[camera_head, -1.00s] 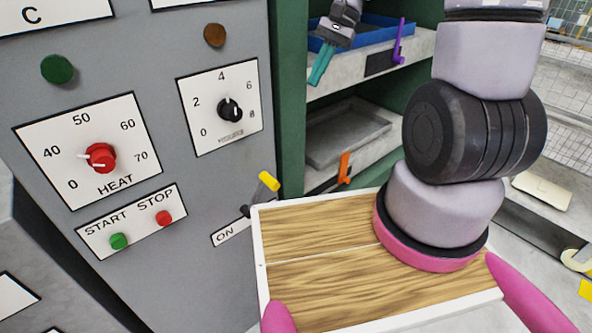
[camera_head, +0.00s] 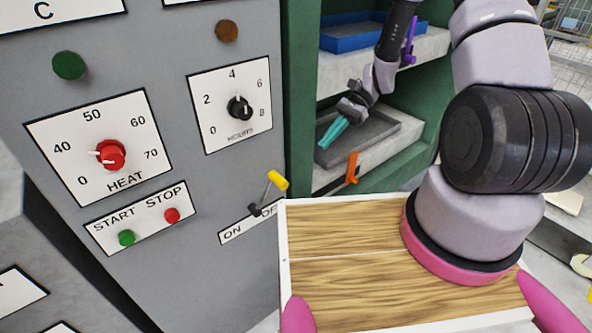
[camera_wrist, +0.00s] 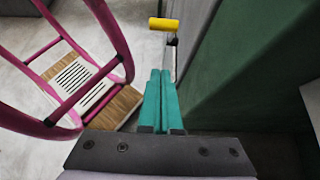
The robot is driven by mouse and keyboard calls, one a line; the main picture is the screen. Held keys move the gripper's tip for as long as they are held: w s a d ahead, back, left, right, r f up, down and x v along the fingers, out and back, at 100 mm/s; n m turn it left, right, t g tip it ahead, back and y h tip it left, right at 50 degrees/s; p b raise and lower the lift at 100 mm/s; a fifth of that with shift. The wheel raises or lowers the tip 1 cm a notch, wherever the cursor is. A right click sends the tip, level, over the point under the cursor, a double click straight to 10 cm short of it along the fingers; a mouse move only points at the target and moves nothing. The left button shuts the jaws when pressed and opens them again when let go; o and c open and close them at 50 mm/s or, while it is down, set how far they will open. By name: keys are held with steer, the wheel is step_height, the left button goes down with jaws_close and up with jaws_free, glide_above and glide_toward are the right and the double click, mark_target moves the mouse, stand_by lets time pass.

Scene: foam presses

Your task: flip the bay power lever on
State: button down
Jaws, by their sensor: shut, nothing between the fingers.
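The bay power lever (camera_head: 278,181) has a yellow tip on a grey stem. It sticks out from the lower right of the grey panel, above a plate (camera_head: 237,230) marked ON at left and OFF at right. Its tip leans right, over the OFF side. My gripper (camera_head: 322,147) has teal fingers, shut and empty. In the head view it is up and right of the lever, in front of the lower shelf, with its fingers pointing down and left. In the wrist view the yellow tip (camera_wrist: 164,24) lies just beyond the fingertips (camera_wrist: 160,72), apart from them.
The panel carries a red HEAT dial (camera_head: 111,154), a black dial (camera_head: 239,107), a green START button (camera_head: 126,237) and a red STOP button (camera_head: 171,215). An orange lever (camera_head: 352,168) is on the lower shelf's front. The green frame (camera_head: 300,100) stands close to the lever.

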steer(key=shift+s+a+f, duration=0.1)
stand_by(0.3)
steer(key=s+a+r+x, duration=0.1)
steer(key=r+x, duration=0.1)
steer(key=x, duration=1)
steer(key=shift+a, duration=0.4)
steer(key=shift+a+r, duration=0.1)
steer(key=shift+r, duration=0.05)
